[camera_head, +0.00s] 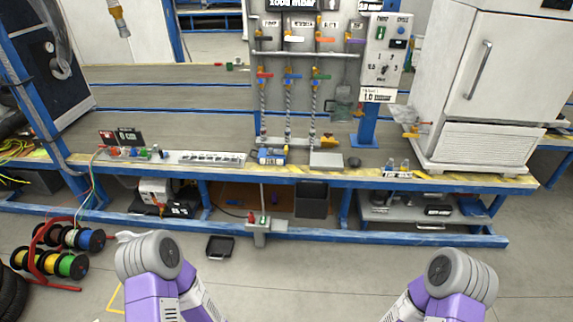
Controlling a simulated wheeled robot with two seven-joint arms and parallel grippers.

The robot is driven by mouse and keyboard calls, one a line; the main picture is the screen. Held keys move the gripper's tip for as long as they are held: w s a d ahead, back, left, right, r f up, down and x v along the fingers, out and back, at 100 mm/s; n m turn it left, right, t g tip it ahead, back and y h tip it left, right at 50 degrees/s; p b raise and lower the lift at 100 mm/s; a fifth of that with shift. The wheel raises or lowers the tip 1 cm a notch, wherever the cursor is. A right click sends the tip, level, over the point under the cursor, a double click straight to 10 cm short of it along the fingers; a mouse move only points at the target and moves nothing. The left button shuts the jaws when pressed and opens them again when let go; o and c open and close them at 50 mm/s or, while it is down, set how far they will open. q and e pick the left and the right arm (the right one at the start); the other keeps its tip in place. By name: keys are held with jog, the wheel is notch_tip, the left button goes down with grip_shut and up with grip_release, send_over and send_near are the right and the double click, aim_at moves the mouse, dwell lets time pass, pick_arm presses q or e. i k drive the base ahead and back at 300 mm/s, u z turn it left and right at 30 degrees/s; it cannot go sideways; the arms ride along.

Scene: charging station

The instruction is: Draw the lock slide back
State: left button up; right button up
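I cannot pick out the lock slide with certainty at this size. A charging panel (295,52) with several coloured valve handles and hanging hoses stands at the back of the workbench (220,172). A small yellow-and-red fitting (327,142) sits at the panel's foot, and an orange handle-like part (418,127) sticks out beside the white cabinet (478,90). My two purple-and-grey arms rise from the bottom edge, left and right, well in front of the bench. Neither gripper shows in the head view.
A control box (386,50) stands right of the panel. A blue device (271,156) and a grey block (326,160) lie on the bench. Cable spools (63,240) stand on the floor at left, and a black tray (219,247) lies before the bench. The floor between my arms is clear.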

aim_at(285, 152)
jog(key=u, duration=0.45)
jog(key=k, duration=0.2)
jog(key=z, duration=1.3)
jog(key=i, duration=1.15)
jog(key=u, duration=0.9)
jog(key=i, duration=0.55)
jog(key=u, duration=0.45)
jog(key=k, duration=0.6)
jog(key=z, duration=0.55)
jog(key=i, duration=2.1)
jog(key=u, duration=0.8)
